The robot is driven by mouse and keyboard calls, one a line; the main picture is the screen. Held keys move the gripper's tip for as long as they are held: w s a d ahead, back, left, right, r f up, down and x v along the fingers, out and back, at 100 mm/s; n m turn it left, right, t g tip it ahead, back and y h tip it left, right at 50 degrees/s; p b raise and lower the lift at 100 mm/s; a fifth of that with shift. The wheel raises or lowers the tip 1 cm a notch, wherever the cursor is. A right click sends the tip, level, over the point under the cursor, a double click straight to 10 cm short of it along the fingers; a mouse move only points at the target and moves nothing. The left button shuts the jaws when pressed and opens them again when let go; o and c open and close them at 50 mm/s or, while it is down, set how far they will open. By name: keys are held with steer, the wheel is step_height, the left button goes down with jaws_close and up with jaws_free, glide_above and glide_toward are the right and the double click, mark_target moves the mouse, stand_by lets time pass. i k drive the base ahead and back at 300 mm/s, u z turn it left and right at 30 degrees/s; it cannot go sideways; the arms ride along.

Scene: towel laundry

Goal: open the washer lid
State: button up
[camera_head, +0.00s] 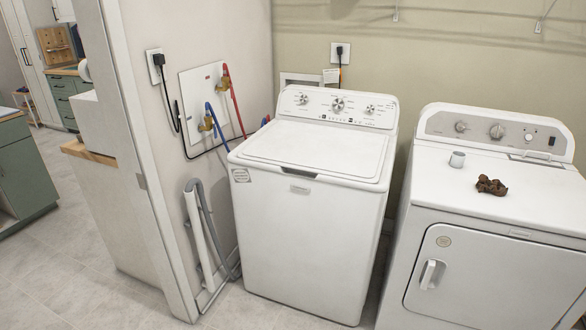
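The white top-loading washer (305,240) stands against the back wall in the middle of the view. Its lid (318,153) lies flat and shut on top. A dark recessed notch (299,170) shows at the middle of the lid's front edge. The control panel (337,105) with several knobs rises behind the lid. My gripper is not in view.
A white dryer (485,265) stands right of the washer across a narrow gap. A wall end (150,160), hoses (207,235) and taps are left. Grey floor (75,285) shows front left.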

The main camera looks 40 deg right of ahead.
mark_target(347, 154)
steer(key=i, duration=0.9)
steer(key=u, duration=0.05)
